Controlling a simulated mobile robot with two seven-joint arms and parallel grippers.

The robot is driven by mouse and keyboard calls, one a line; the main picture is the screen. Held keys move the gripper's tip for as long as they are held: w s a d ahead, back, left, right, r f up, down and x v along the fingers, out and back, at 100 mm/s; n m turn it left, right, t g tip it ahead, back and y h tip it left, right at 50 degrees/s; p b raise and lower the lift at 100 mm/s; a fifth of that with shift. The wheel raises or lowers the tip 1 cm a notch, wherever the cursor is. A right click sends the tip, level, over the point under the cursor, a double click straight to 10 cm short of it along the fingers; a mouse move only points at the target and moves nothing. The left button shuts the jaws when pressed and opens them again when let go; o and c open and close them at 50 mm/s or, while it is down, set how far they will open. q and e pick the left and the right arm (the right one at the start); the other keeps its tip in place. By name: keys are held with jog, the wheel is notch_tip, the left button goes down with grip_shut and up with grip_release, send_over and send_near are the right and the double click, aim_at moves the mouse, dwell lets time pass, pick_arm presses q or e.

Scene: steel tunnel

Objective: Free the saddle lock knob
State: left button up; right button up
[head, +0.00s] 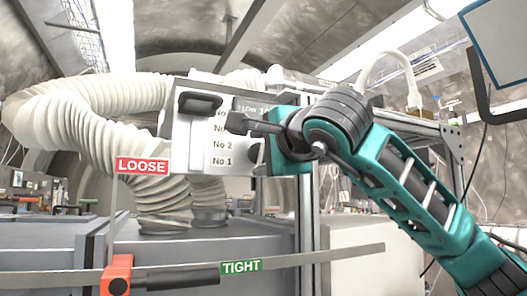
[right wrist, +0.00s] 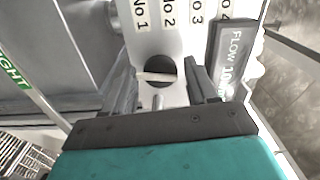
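A dark round knob with a pale bar across its face (right wrist: 158,72) sits on the white panel (right wrist: 182,50) below the numbers in the right wrist view. I take it to be the saddle lock knob. In the head view it is largely hidden by my right gripper (head: 240,124), which reaches left across the panel (head: 186,133). In the right wrist view my right gripper (right wrist: 160,90) is open, its fingers apart on either side of the knob; I cannot tell whether they touch it. A red LOOSE label (head: 142,166) and green TIGHT label (head: 241,267) show. My left gripper is not in view.
A black block (head: 200,102) sits high on the panel. Ribbed white hoses (head: 75,115) loop behind and left of it. A red block (head: 117,276) with a black bar stands at lower left, and grey cabinets (head: 45,245) lie below.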

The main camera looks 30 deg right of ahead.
jog(key=shift+o, duration=0.7)
jog(key=shift+s, duration=0.3)
jog(key=s+b, duration=0.2)
jog(key=s, duration=1)
jog(key=shift+s+a, duration=0.15)
jog(key=shift+a, duration=0.2)
